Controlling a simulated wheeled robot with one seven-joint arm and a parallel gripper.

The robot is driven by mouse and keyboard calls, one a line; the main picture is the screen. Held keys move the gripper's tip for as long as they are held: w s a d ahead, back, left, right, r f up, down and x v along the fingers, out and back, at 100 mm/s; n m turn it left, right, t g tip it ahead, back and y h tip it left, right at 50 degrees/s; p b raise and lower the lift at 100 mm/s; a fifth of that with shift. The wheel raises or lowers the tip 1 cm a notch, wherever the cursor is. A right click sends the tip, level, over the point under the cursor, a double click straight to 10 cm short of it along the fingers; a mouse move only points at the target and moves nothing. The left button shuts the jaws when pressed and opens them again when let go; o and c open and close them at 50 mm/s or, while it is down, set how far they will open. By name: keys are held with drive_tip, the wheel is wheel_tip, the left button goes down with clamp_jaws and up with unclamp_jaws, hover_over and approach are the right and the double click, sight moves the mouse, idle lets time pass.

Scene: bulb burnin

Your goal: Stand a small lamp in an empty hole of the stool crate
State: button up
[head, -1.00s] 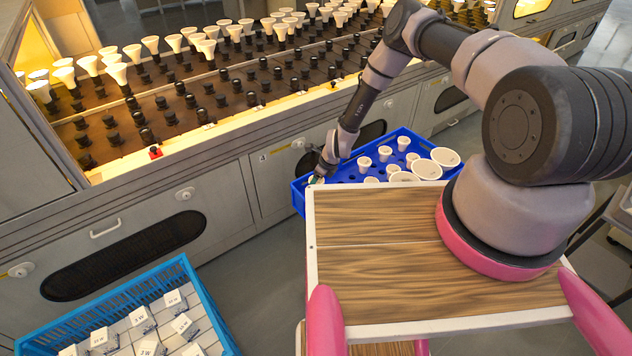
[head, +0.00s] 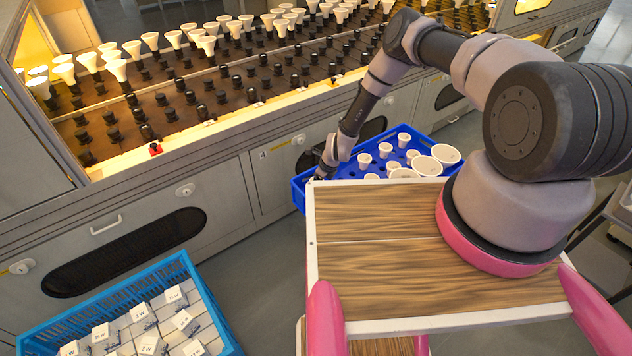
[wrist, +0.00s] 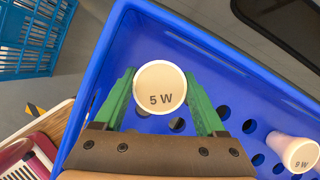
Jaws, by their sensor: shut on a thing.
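The stool crate is the blue crate (head: 299,192) with rows of round holes, beyond the wooden top in the head view. Its rim (wrist: 108,62) and holed floor also show in the wrist view. My gripper (wrist: 160,92) is over the crate's near-left corner, its green fingers shut on a small white lamp (wrist: 160,86) marked 5 W. The lamp's face points at the wrist camera; its lower end is hidden, so I cannot tell whether it is in a hole. Empty holes (wrist: 223,112) show right of it. In the head view my gripper (head: 322,172) hides the lamp.
Other white lamps (head: 404,139), small and large, stand in the crate. One marked 9 W (wrist: 296,153) stands to the right in the wrist view. A lighter blue crate (head: 190,275) of boxes is at lower left. A rack of sockets (head: 215,90) runs behind.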

drive_tip(key=shift+f, duration=0.4)
drive_tip(key=o, duration=1.3)
drive_tip(key=v, duration=1)
drive_tip(key=shift+d+r, duration=0.1)
drive_tip(key=shift+r, duration=0.3)
